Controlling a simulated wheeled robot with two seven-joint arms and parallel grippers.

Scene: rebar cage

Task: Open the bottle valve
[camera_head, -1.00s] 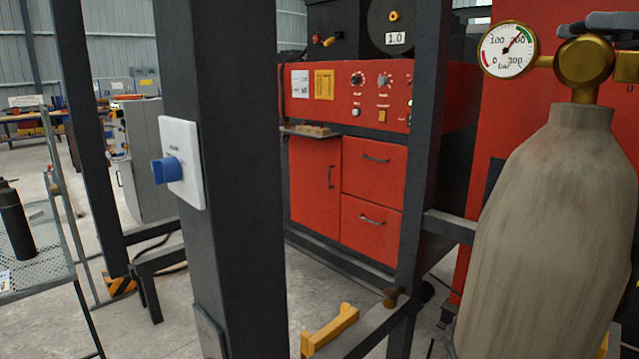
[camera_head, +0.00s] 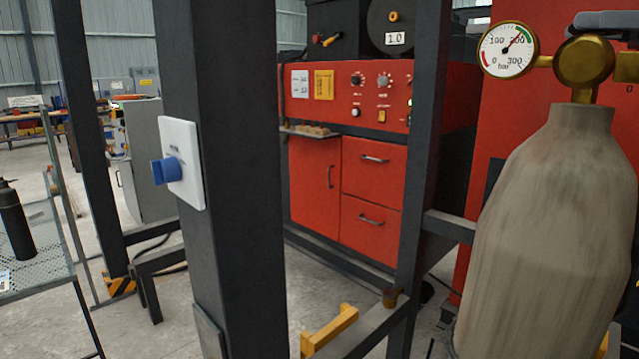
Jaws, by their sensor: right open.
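The gas bottle (camera_head: 548,235) is a tall grey-beige cylinder standing upright at the right. Its brass valve (camera_head: 584,62) sits on the neck, with a round pressure gauge (camera_head: 508,50) to its left; the needle points near 200 bar. A dark grey, lobed shape, seemingly the valve handwheel (camera_head: 605,22), lies above the brass body and is cut off by the right edge. My right gripper is at most at this upper right edge, open; I cannot clearly separate its fingers from the handwheel. My left gripper is not in view.
A dark steel post (camera_head: 235,190) with a blue rotary switch (camera_head: 165,171) stands in front at the left. A red welding machine (camera_head: 345,180) is behind. A yellow handle (camera_head: 330,328) sits low in the middle. A mesh table (camera_head: 35,255) with a black bottle (camera_head: 14,220) is at far left.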

